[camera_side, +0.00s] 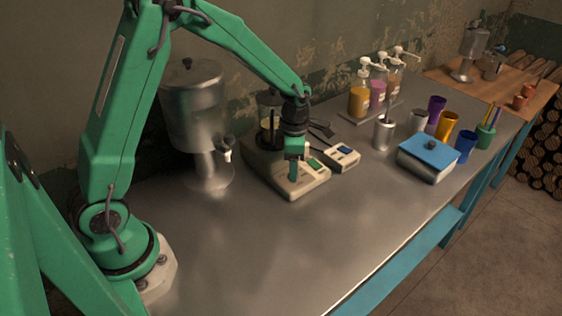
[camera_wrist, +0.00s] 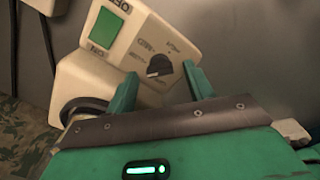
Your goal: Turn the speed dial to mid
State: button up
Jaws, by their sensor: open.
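The speed dial (camera_wrist: 159,67) is a dark round knob on the cream front panel of a machine. In the wrist view it shows between and just beyond my two fingertips, and a light mark is on its lower left edge. Labels are printed around it, too blurred to read. My gripper (camera_wrist: 158,82) is open, with one green finger on each side of the dial; I cannot tell if either touches it. In the side view my gripper (camera_side: 293,172) points down at the front of the cream machine (camera_side: 311,185) and hides the dial.
A green switch (camera_wrist: 104,29) sits beside the dial on the panel. A blue-lidded box (camera_side: 428,153) and cups stand farther right. The front counter is clear.

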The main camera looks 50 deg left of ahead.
jog(key=shift+f, duration=0.35)
jog(key=shift+c, duration=0.2)
jog(key=c, duration=0.9)
jog(key=shift+c, duration=0.2)
